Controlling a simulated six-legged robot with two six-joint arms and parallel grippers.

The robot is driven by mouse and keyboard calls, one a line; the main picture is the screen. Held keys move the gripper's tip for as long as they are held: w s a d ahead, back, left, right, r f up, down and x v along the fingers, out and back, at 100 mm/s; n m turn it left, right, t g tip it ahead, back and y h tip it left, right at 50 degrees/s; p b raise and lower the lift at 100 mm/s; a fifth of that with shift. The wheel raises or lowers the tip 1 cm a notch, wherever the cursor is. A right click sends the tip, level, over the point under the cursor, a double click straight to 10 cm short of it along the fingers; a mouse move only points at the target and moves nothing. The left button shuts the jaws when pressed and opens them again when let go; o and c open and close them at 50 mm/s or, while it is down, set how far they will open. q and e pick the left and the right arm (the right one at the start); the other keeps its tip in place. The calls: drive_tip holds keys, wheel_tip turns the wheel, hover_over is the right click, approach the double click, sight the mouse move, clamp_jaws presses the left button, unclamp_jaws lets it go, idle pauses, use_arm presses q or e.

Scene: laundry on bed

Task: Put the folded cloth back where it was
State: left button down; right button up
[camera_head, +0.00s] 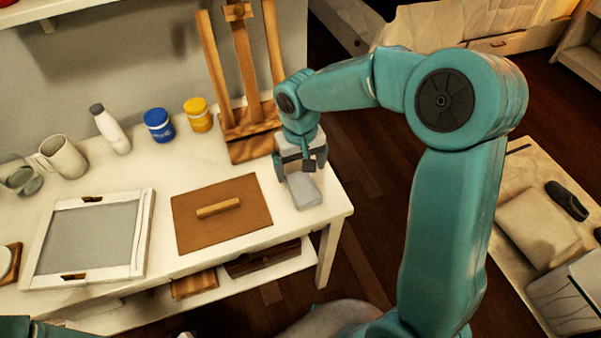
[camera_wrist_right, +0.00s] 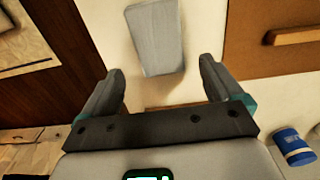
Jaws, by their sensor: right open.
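The folded cloth (camera_head: 305,191) is a small grey rectangular block lying flat near the right end of the white table. My right gripper (camera_head: 300,168) points down just above and behind it, in front of the wooden easel. In the right wrist view the cloth (camera_wrist_right: 155,38) lies beyond the gap between the two spread fingers (camera_wrist_right: 159,80), which are open with nothing between them. The cloth appears apart from the fingers. My left gripper is not in view.
A brown board (camera_head: 240,229) with a wooden bar (camera_head: 218,208) lies left of the cloth. The wooden easel (camera_head: 254,143) stands behind it. Yellow (camera_head: 198,119) and blue (camera_head: 159,129) jars, a white bottle (camera_head: 114,134), a mug (camera_head: 63,160) and a white frame (camera_head: 137,235) stand or lie farther left.

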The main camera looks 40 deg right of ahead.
sight(300, 181)
wheel_tip(300, 181, up, 7)
drive_tip(key=shift+r+p, duration=0.2)
drive_tip(key=shift+p, duration=0.2)
idle(0.4)
